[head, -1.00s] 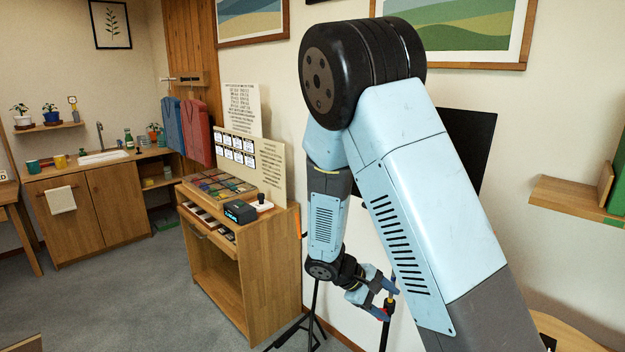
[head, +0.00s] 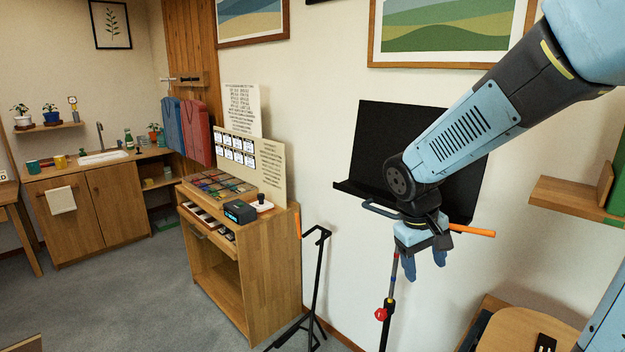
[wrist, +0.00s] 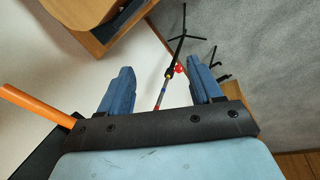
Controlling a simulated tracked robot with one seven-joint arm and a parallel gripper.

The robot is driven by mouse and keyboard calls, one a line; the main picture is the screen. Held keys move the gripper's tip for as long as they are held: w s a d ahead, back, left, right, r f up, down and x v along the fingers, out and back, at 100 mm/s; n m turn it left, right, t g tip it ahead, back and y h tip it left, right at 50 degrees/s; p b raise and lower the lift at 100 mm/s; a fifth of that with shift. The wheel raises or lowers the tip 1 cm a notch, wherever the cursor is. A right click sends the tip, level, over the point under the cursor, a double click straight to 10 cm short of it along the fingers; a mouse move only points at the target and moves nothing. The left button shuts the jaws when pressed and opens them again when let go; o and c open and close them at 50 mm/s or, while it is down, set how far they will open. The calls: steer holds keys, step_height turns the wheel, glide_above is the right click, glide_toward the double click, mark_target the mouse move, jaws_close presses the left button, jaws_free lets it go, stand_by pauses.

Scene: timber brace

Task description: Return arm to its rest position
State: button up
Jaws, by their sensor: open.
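My gripper (head: 424,264) hangs from my arm in front of the black music stand (head: 372,135), its fingers pointing down. In the wrist view my gripper (wrist: 163,90) has its two blue fingers well apart, with nothing held between them. The music stand's pole with a red knob (head: 381,314) stands just left of and below the fingers in the head view. In the wrist view the pole (wrist: 163,95) and its tripod feet lie beyond the gap between the fingers. An orange rod (head: 473,230) sticks out to the right beside my wrist; it also shows in the wrist view (wrist: 38,106).
A second black stand (head: 316,270) is left of my gripper. A wooden cabinet (head: 262,275) with trays and a small black box (head: 240,211) stands further left. A wooden seat (head: 525,335) is low at right, and a wall shelf (head: 570,197) above it. Floor at left is open.

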steer(key=s+r+m+t+y, duration=0.2)
steer(key=s+r+m+t, duration=0.1)
steer(key=s+r, duration=0.8)
steer(key=shift+s+d+r+t+y, duration=0.35)
steer(key=shift+r+t, duration=0.25)
steer(key=shift+t, duration=0.3)
steer(key=shift+c, duration=0.3)
stand_by(1.5)
